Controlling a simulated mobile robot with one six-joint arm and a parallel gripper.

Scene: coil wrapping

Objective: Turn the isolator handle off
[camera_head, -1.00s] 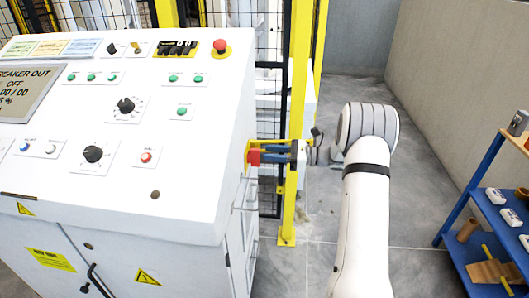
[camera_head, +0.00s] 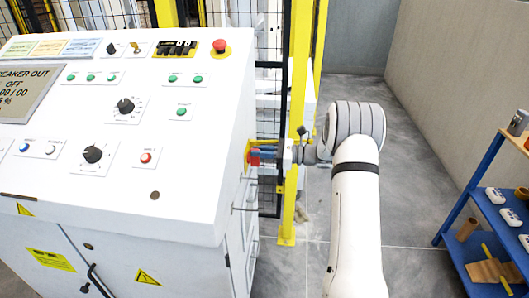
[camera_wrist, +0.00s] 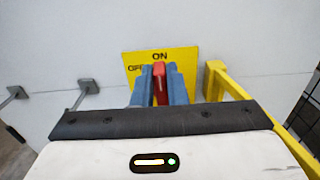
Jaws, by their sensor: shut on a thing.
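The isolator handle is red and shows in the wrist view (camera_wrist: 160,72) in front of a yellow plate (camera_wrist: 135,60) marked ON and OFF. The handle lies between my two blue fingers and looks upright, in line with the ON mark; OFF is at the plate's upper left. My gripper (camera_wrist: 158,82) is shut on the handle, one finger on each side. In the head view my gripper (camera_head: 264,154) is at the right side of the white cabinet (camera_head: 190,210). There the handle is mostly hidden by the fingers.
A yellow bar (camera_wrist: 255,100) juts out just right of my gripper in the wrist view. Grey cabinet handles (camera_wrist: 88,87) are at the left. In the head view a yellow post (camera_head: 290,205) stands close by, and a blue shelf (camera_head: 470,215) is at the far right.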

